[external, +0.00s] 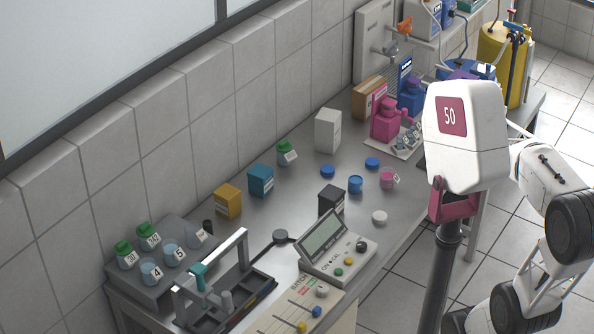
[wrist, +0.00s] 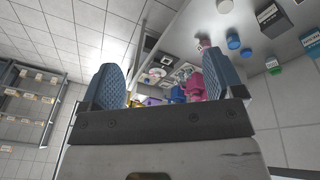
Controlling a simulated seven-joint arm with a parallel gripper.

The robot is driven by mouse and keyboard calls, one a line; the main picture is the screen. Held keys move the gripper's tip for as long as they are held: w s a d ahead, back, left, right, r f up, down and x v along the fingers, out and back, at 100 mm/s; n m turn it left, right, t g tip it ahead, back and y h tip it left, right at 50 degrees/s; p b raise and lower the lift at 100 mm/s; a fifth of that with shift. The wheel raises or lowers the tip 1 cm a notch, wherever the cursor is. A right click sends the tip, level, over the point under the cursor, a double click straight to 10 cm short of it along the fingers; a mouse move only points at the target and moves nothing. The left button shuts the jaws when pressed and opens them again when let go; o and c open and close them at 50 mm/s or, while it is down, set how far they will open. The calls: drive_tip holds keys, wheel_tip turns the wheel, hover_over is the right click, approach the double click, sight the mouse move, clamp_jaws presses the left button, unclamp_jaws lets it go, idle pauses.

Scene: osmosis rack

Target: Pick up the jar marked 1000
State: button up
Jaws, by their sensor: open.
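In the external view, a small rack (external: 150,292) at the lower left holds green-lidded jars (external: 126,256) and jars marked 4 (external: 151,273) and 5 (external: 173,253); a further jar (external: 199,236) there has an unreadable label. A green-lidded jar (external: 287,154) stands alone by the wall. A pink jar (external: 389,179) with a small label stands near a blue jar (external: 355,185). My gripper shows in the wrist view (wrist: 160,75), open and empty, away from the jars. It is not visible in the external view.
A white housing marked 50 (external: 465,135) on a dark pole (external: 439,275) stands before the bench's right part. A metal-handled tray (external: 247,250), a keypad device (external: 338,248) and small boxes (external: 261,180) occupy the bench.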

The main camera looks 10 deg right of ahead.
drive_tip(key=w+a+r+m+h, duration=0.2)
drive_tip(key=w+a, duration=0.3)
drive_tip(key=w, duration=0.7)
drive_tip(key=w+a+r+m+h, duration=0.25)
drive_tip(key=w+a, duration=0.25)
drive_tip(key=w, duration=0.7)
drive_tip(key=w+a+f+m+t+h, duration=0.2)
drive_tip(key=w+a, duration=0.7)
drive_tip(key=a, duration=0.1)
drive_tip(key=w+a+f+m+t+h, duration=0.1)
drive_tip(key=w+a+f+t+h, duration=0.1)
drive_tip(key=w+a, duration=0.85)
drive_tip(key=w+a+f+m+t+h, duration=0.1)
drive_tip(key=w+a+f, duration=0.1)
drive_tip(key=a, duration=0.4)
drive_tip(key=w+a+f+m, duration=0.1)
drive_tip(key=w+a+f, duration=0.1)
drive_tip(key=a, duration=0.4)
approach(286, 157)
drive_tip(key=w, duration=0.1)
drive_tip(key=w+d+r, duration=0.1)
drive_tip(key=w, duration=0.1)
drive_tip(key=w+r, duration=0.1)
drive_tip(key=shift+w+d+r, duration=0.1)
drive_tip(key=shift+w+d, duration=0.1)
drive_tip(key=shift+d, duration=0.2)
drive_tip(key=shift+x, duration=1.25)
